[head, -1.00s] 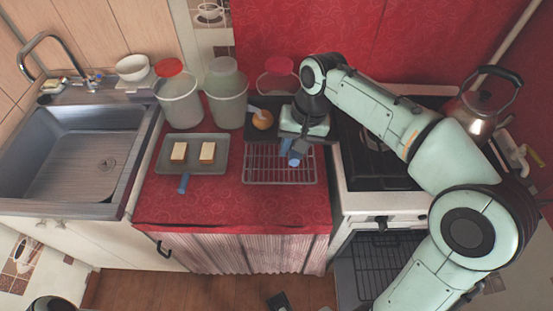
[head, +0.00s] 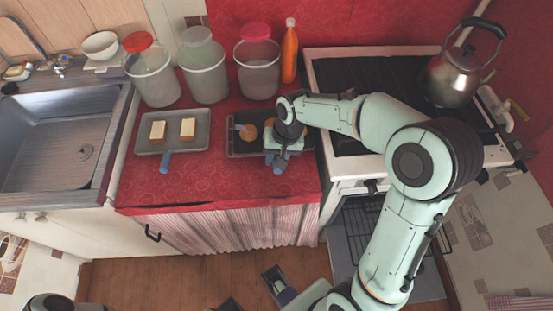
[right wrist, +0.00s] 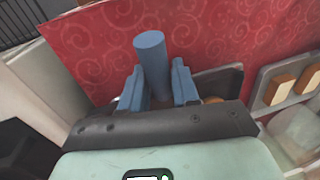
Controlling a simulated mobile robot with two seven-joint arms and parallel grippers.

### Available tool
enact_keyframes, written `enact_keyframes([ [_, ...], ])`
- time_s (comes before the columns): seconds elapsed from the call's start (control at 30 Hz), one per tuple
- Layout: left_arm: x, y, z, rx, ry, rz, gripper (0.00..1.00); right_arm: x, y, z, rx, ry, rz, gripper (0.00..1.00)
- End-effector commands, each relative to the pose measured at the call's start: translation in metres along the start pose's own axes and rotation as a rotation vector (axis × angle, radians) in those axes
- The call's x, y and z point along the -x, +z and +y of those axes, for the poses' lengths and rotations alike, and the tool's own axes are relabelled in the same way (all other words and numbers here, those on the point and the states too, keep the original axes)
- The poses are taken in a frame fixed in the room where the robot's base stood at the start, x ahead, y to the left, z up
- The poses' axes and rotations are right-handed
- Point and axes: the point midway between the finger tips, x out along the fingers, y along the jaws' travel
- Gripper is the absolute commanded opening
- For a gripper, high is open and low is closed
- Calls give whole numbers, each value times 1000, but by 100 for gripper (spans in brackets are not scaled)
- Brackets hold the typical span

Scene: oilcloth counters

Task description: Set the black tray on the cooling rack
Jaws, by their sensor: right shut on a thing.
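The black tray (head: 236,150) is at the right of the red counter, level with the grey tray beside it. It carries round orange-brown items (head: 250,131). My right gripper (head: 278,162) is at its front right and shut on its blue handle (right wrist: 152,65), which stands between the two fingers in the right wrist view. Part of the tray shows dark behind the fingers (right wrist: 228,82).
A grey tray (head: 200,142) with two pale blocks lies to the left. Several lidded containers (head: 205,78) and an orange bottle (head: 290,52) stand behind. The stove with a kettle (head: 450,78) is at the right, the sink (head: 60,150) at the left.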

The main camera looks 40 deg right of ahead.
Motion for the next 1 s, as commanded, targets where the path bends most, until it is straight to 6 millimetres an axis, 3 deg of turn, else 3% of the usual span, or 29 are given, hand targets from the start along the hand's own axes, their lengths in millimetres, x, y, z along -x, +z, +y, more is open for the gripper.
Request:
enact_keyframes([
  [0.1,-2,-1,0,-1,1,3,43,-11,-1,2,-1,-1,3,0],
  [0.33,-1,-1,0,-1,1,3,43,-13,0,3,-1,0,1,0],
  [0.37,-1,-1,0,-1,1,3,43,-14,1,3,-2,1,-3,40],
  [0.4,-1,-1,0,-1,1,3,43,-14,1,3,-2,1,-3,53],
  [0.43,-1,-1,0,-1,1,3,43,-14,1,3,-1,1,-3,56],
  [0.77,-1,-1,0,0,1,3,43,-9,0,2,0,-1,2,56],
  [1.0,4,1,1,0,-1,-3,43,30,-1,2,0,-3,7,56],
])
